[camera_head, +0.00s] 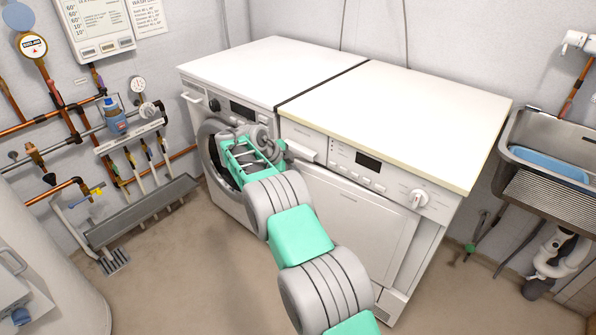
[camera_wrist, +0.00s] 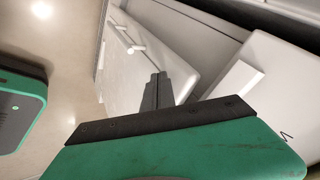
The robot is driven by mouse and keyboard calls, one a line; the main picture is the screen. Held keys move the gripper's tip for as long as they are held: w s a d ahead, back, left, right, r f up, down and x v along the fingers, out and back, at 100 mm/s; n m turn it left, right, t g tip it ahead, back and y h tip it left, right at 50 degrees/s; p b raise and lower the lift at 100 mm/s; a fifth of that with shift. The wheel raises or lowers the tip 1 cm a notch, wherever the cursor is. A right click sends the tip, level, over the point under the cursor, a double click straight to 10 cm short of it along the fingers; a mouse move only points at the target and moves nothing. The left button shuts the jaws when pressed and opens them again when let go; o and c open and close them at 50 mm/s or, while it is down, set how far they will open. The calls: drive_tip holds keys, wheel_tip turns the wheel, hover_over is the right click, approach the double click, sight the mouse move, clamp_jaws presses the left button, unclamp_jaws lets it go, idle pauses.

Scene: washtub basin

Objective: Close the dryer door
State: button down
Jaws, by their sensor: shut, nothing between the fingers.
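Two white machines stand side by side in the head view. The left machine (camera_head: 235,112) has a round front opening with a dark interior, partly covered by my arm. The right machine (camera_head: 395,135) has a square white front panel (camera_head: 355,208); I cannot tell whether it is fully shut. My gripper is at the machines' front, near where they meet; its fingertips are hard to make out in the head view. In the wrist view my gripper (camera_wrist: 157,88) is shut and empty, its dark fingers pointing at white surfaces; I cannot tell whether they touch.
A metal sink (camera_head: 545,160) stands at the right. Pipes and a long grey trough (camera_head: 145,210) line the left wall. A white rounded body (camera_head: 45,265) stands at the lower left. Brown floor (camera_head: 180,270) is clear in front of the left machine.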

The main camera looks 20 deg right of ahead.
drive_tip(key=shift+w+a, duration=0.1)
drive_tip(key=shift+a, duration=0.15)
